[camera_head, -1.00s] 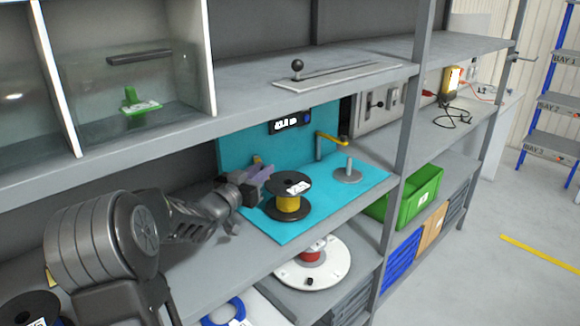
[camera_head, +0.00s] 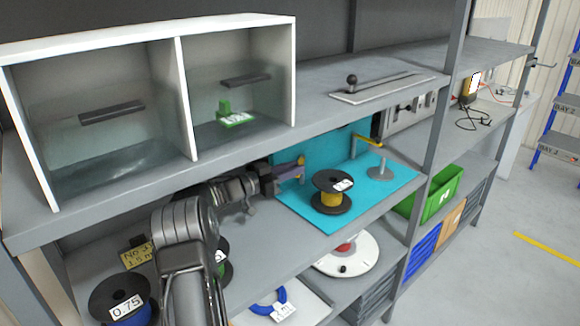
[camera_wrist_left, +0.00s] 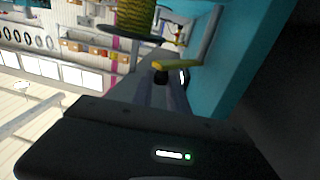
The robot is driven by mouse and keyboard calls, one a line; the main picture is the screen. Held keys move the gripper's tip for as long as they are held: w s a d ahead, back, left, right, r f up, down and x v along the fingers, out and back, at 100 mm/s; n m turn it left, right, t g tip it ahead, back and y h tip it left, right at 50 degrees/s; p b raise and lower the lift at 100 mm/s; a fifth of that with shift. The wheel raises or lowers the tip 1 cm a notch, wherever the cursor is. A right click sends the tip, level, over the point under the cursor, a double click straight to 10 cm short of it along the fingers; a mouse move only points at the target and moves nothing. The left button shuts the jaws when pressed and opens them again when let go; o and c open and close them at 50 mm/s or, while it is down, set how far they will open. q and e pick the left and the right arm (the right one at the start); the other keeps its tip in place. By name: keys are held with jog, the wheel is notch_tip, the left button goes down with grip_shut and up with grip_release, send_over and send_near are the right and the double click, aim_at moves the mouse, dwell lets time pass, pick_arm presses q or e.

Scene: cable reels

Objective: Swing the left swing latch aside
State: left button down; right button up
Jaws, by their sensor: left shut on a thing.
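The left swing latch (camera_head: 300,162) shows as a small yellow part at the left of the teal panel, mostly hidden by my gripper. In the left wrist view it is a yellow bar (camera_wrist_left: 182,66) with a dark knob, on a grey post. My left gripper (camera_head: 284,172) reaches in from the left and is shut on the latch; its fingers (camera_wrist_left: 160,92) meet the knob end in the wrist view. A second yellow latch (camera_head: 367,141) stands on a post farther right. My right gripper is not in view.
A black reel with yellow cable (camera_head: 331,194) stands on the teal mat (camera_head: 387,189), close right of my gripper. A spindle on a round base (camera_head: 380,172) stands behind it. The upper shelf (camera_head: 330,110) overhangs my arm. A green bin (camera_head: 441,193) sits farther right.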

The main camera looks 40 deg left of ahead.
pick_arm(q)
jog(key=shift+s+a+r+m+h, duration=0.2)
jog(key=shift+a+m+h, duration=0.35)
jog(key=shift+h, duration=0.35)
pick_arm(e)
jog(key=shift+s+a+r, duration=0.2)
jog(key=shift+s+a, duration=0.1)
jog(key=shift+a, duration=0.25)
pick_arm(q)
jog(key=shift+d, duration=0.1)
jog(key=c, duration=1.3)
grip_release()
jog(key=shift+f, duration=0.2)
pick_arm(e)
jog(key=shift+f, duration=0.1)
pick_arm(q)
jog(key=b+v, duration=0.2)
jog(key=v, duration=0.6)
jog(key=shift+r, duration=0.15)
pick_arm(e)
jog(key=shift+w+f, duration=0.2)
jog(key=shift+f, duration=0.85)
pick_arm(q)
jog(key=shift+c, duration=0.2)
